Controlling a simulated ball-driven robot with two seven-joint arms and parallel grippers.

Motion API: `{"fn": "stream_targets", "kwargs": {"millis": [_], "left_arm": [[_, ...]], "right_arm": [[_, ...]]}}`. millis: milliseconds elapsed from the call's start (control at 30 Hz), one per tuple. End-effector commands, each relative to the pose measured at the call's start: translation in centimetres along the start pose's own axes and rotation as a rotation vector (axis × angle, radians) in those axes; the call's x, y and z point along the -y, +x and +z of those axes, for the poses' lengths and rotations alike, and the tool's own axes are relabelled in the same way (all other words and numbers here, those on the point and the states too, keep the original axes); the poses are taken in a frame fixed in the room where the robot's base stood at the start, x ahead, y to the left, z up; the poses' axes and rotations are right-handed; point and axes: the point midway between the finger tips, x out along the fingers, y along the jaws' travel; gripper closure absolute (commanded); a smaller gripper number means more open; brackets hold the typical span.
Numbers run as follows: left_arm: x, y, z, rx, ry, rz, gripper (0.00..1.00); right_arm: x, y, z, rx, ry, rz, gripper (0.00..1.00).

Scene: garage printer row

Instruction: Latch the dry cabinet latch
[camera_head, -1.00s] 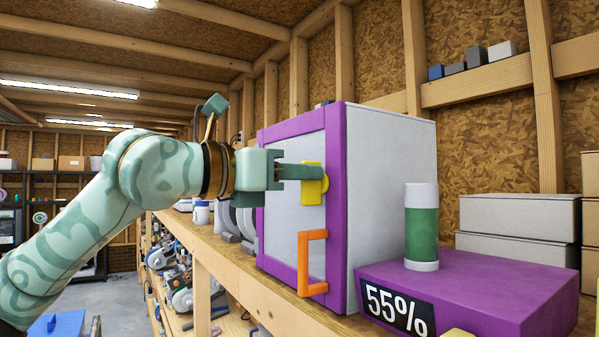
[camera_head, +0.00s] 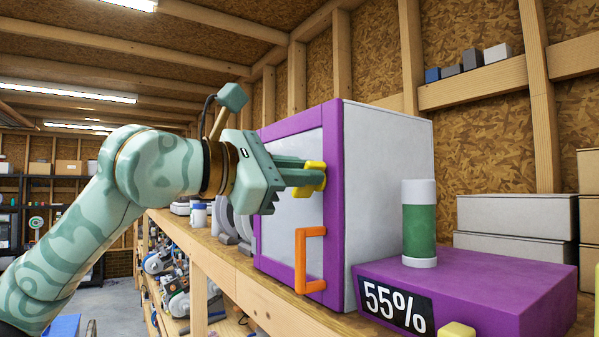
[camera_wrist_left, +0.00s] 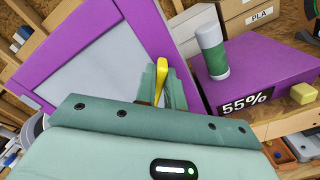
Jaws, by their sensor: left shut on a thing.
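The dry cabinet (camera_head: 388,190) is a grey box with a purple-framed door and a pale window. Its yellow latch (camera_head: 316,166) sits on the right side of the door frame, above an orange handle (camera_head: 323,232). My left gripper (camera_head: 312,178) is shut on the yellow latch, its fingers reaching in from the left and covering part of it. In the left wrist view, the yellow latch (camera_wrist_left: 160,72) stands between the green fingers, and the purple door frame (camera_wrist_left: 90,45) lies behind. The door looks flush with the cabinet. My right gripper is not in view.
A purple box (camera_head: 480,290) marked 55% stands right of the cabinet, with a green and white canister (camera_head: 419,225) on it and a yellow block (camera_head: 457,330) at its front. Pale boxes (camera_head: 515,215) are stacked behind. The wooden bench edge (camera_head: 225,272) runs along the front.

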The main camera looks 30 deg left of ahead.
Motion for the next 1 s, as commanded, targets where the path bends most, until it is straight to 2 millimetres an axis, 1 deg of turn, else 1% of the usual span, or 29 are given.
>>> {"fn": "stream_targets", "kwargs": {"millis": [600, 800, 1000], "left_arm": [[0.8, 0.0, -0.1, 0.002, 0.569, 0.003, 1.0], [1.0, 0.0, -0.3, 0.001, 0.706, 0.003, 1.0], [1.1, 0.0, -0.4, 0.001, 0.796, 0.002, 1.0]], "right_arm": [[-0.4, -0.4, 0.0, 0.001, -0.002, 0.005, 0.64], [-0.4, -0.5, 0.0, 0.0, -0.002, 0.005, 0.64], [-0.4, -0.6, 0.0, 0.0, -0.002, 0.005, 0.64]]}}
